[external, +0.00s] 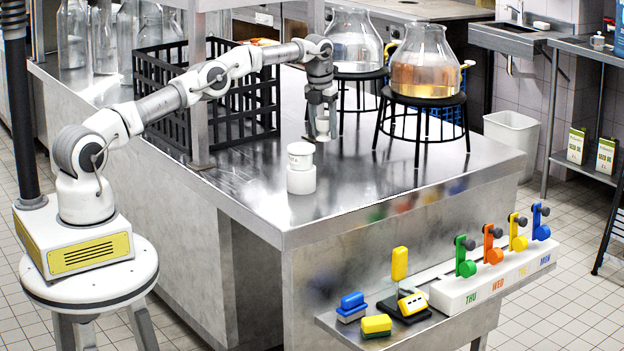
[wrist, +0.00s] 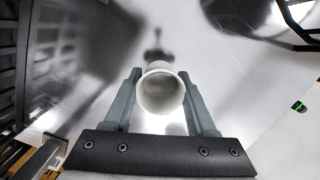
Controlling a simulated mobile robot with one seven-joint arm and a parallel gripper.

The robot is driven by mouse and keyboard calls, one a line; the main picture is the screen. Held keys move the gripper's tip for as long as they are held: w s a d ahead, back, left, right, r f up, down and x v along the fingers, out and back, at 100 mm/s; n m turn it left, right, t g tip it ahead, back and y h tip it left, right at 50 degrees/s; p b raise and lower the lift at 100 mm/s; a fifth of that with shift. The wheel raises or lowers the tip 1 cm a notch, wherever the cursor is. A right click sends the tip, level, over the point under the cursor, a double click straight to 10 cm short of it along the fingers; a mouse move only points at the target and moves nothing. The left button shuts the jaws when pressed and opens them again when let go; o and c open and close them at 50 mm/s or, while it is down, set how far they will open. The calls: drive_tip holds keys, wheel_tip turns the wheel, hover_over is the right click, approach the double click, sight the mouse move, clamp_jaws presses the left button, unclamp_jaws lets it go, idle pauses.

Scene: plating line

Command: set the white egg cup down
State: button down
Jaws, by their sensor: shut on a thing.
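The white egg cup (wrist: 160,92) is between the two fingers of my gripper (wrist: 162,100) in the wrist view, with its round opening facing the camera. My gripper is shut on it. In the external view my gripper (external: 321,112) points down over the steel counter (external: 370,180), and the egg cup (external: 322,126) shows small and pale at the fingertips. The cup looks close to the counter top, but I cannot tell whether its base touches it.
A white jar (external: 301,172) stands nearer the counter's front corner. A black crate (external: 255,105) is to the left. Glass flasks (external: 425,65) sit on black ring stands (external: 408,110) to the right and behind. The counter front right is clear.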

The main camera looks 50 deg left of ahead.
sight(322, 156)
drive_tip(key=p, duration=0.1)
drive_tip(key=a+p, duration=0.1)
drive_tip(key=p, duration=0.1)
drive_tip(key=shift+w+r+p, duration=0.1)
drive_tip(key=shift+w+p, duration=0.2)
drive_tip(key=shift+a+f+p, duration=0.4)
drive_tip(key=shift+f+p, duration=0.05)
drive_tip(key=shift+p, duration=0.35)
drive_tip(key=shift+f+b, duration=0.55)
drive_tip(key=shift+f, duration=1.55)
drive_tip(key=shift+f, duration=0.2)
drive_tip(key=shift+c, duration=1)
unclamp_jaws()
